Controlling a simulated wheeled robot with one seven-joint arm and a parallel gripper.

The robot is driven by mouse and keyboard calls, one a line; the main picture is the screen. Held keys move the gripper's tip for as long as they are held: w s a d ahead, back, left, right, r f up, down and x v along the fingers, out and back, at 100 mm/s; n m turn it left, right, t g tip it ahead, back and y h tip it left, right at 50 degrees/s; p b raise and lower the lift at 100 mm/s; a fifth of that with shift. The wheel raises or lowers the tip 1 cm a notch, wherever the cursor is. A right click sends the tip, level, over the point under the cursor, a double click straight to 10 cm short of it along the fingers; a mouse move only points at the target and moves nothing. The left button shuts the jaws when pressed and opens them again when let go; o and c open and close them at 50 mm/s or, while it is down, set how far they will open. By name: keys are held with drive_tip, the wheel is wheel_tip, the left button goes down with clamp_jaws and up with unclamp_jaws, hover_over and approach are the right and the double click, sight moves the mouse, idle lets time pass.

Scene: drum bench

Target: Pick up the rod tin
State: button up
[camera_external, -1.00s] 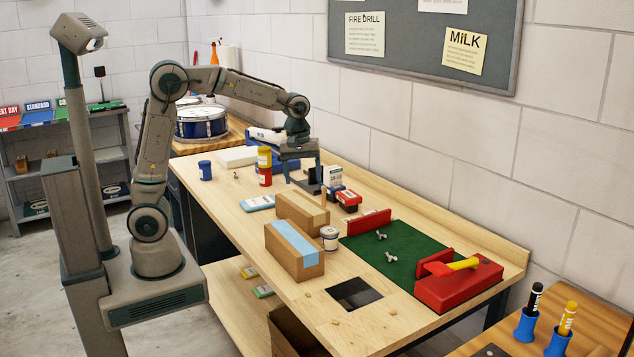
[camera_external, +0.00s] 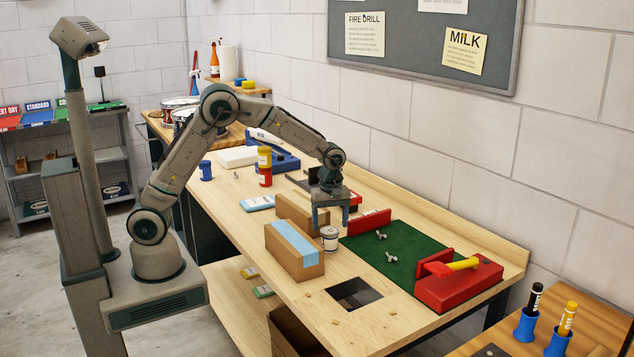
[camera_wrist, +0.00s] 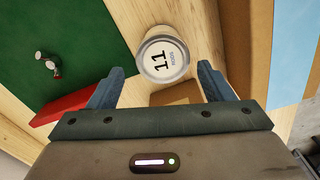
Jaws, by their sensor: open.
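The rod tin (camera_external: 329,239) is a small white round tin with a dark band, standing upright on the bench beside the cardboard boxes. In the wrist view the tin (camera_wrist: 163,52) shows its pale lid marked "11" with small lettering, ahead of and between the fingertips. My gripper (camera_external: 331,222) is open and empty, pointing down just behind and above the tin. In the wrist view my gripper's blue fingers (camera_wrist: 160,75) are spread apart, with no contact on the tin visible.
A cardboard box with blue tape (camera_external: 294,250) and another box (camera_external: 298,212) stand close at left. The green mat (camera_external: 405,249) with a red block (camera_external: 369,221) and bolts lies at right. A square opening (camera_external: 354,293) is cut in the bench in front.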

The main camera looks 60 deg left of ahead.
sight(330, 230)
drive_tip(key=shift+s+d+f+p, duration=0.1)
drive_tip(key=shift+f+p, duration=0.15)
drive_tip(key=shift+f, duration=0.65)
drive_tip(key=shift+s+d+f+p, duration=0.1)
drive_tip(key=shift+d+f+p, duration=0.1)
drive_tip(key=shift+f, duration=0.75)
drive_tip(key=shift+s+d+f+p, duration=0.1)
drive_tip(key=shift+f+p, duration=0.15)
drive_tip(key=shift+f, duration=0.65)
drive_tip(key=c, duration=1)
